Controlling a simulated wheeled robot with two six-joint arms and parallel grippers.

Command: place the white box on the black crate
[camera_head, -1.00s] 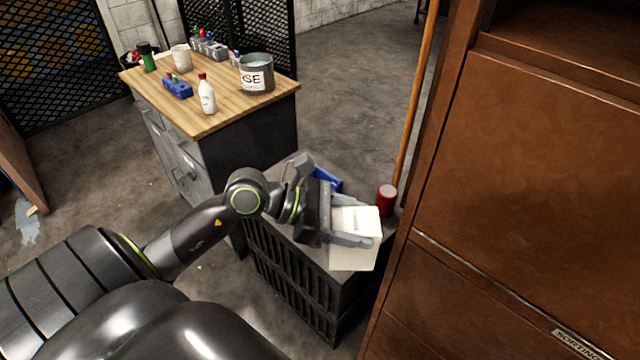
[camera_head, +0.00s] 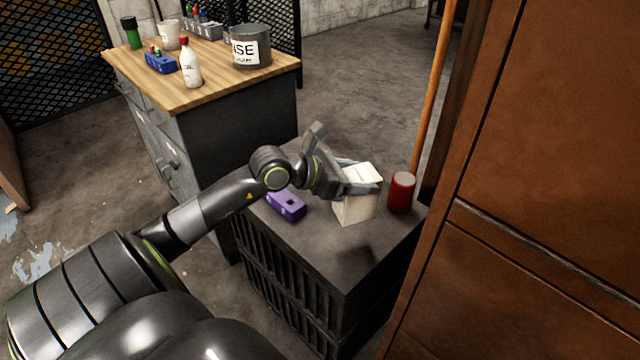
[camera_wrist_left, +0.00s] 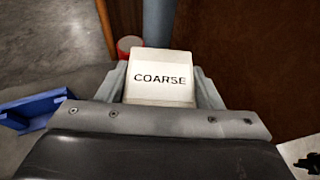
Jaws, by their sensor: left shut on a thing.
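The white box (camera_head: 354,207) is held between the fingers of my left gripper (camera_head: 360,176). In the left wrist view the white box (camera_wrist_left: 160,78) shows a label reading "COARSE" and sits between the two fingers. The black crate (camera_head: 290,275) has slatted sides and a flat dark top. The box is over the crate top, towards its back right. A dark shadow lies on the top to the lower right of the box. I cannot tell whether the box bottom touches the crate. My right gripper is not in view.
A red can (camera_head: 401,194) stands close to the right of the box. A blue-purple item (camera_head: 287,205) lies left of it on the crate. A brown cabinet (camera_head: 520,190) rises at right. The crate top's front is clear. A wooden-topped workbench (camera_head: 215,85) stands behind.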

